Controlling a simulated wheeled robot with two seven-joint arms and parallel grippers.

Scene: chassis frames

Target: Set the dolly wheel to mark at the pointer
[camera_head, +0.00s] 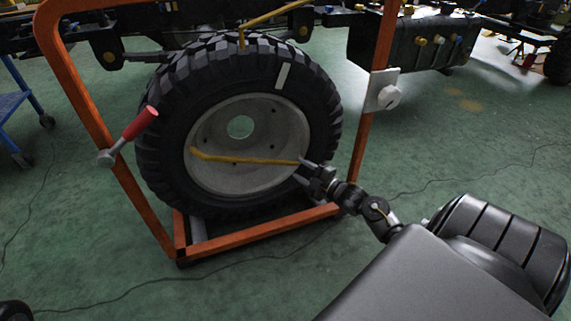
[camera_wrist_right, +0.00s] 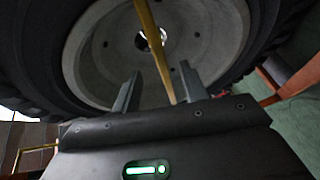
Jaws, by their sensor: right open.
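The black-tyred wheel (camera_head: 175,85) with a grey rim stands upright in the orange dolly frame (camera_head: 85,100). A white mark (camera_head: 283,76) is on the tyre's upper right. A bent yellow pointer (camera_head: 268,17) comes down from above and ends at the tyre's top, left of the mark. A yellow bar (camera_head: 245,160) crosses the rim's face; it also shows in the right wrist view (camera_wrist_right: 152,45). My right gripper (camera_head: 303,170) is open at the rim's lower right, by the bar's right end. In the right wrist view, the bar's end lies between its spread fingers (camera_wrist_right: 160,90); contact is unclear.
A dark chassis (camera_head: 410,45) stands behind. A blue stand (camera_head: 15,110) is at the left. Green floor on the right is mostly clear, with a thin cable.

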